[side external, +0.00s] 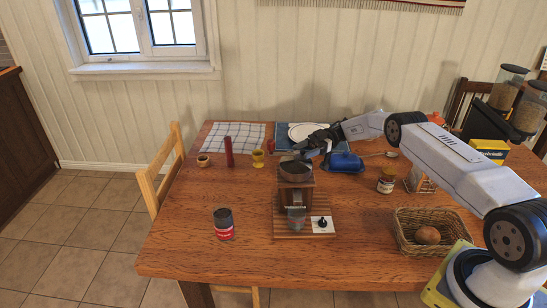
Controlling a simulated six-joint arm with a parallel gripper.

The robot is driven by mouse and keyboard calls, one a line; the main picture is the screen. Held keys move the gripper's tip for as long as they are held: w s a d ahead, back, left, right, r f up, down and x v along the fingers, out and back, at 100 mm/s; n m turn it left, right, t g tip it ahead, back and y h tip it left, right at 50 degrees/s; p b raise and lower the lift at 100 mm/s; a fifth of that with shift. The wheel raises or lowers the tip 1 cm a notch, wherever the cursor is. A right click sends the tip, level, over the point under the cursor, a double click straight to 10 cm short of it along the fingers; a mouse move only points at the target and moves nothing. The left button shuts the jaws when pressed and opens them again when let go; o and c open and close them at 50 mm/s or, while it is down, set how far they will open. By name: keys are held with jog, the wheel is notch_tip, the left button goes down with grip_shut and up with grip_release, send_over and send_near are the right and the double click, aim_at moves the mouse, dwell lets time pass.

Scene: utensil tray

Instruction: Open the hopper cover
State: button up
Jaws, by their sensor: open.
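A wooden grinder (294,192) stands upright near the middle of the table, on a slatted wooden board (288,230). A dark round hopper (296,171) sits on top of it. The hopper's cover is too small and dark to tell apart from the hopper and my fingers. My gripper (304,152) is open, just above and behind the hopper's top, reaching in from the right. I cannot tell whether a finger touches the hopper. A grey cup (296,219) stands at the grinder's front, beside a white plate with a black knob (322,224).
A can (223,224) stands at front left. A blue butter dish (344,162) is close behind right. A jar (387,180) and wicker basket (410,240) are at right.

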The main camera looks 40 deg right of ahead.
jog(key=shift+d, duration=0.15)
jog(key=shift+s+d, duration=0.1)
jog(key=shift+d, duration=1.3)
notch_tip(320, 180, up, 7)
jog(key=shift+a, duration=0.1)
